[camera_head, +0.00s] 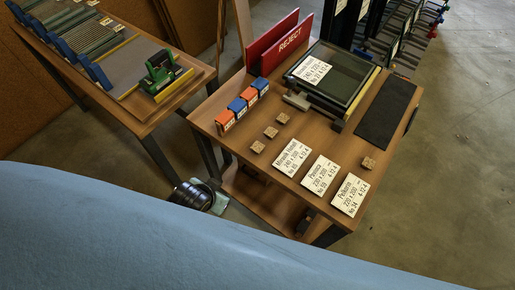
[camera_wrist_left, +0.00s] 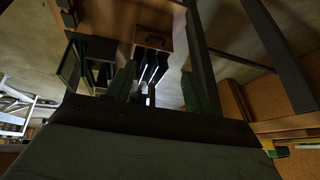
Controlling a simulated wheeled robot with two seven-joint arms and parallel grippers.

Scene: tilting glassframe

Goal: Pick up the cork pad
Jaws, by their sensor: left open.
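Several small brown cork pads lie on the wooden table in the head view. Three form a slanting row at the table's left: a near one (camera_head: 258,147), a middle one (camera_head: 271,132) and a far one (camera_head: 283,118). Another cork pad (camera_head: 369,163) lies apart at the right, near the white label cards. My left gripper (camera_wrist_left: 158,88) shows in the left wrist view, with two dark greenish fingers spread apart and nothing visible between them. It is not in the head view, and I see no cork pad in the wrist view. My right gripper is in neither view.
The wooden table (camera_head: 238,146) also holds orange and blue boxes (camera_head: 241,104), white label cards (camera_head: 320,174), a glass frame (camera_head: 346,84), a dark mat (camera_head: 386,112) and a red REJECT holder (camera_head: 290,42). A side table (camera_head: 143,122) stands left, with a black roll (camera_head: 193,197) on the floor.

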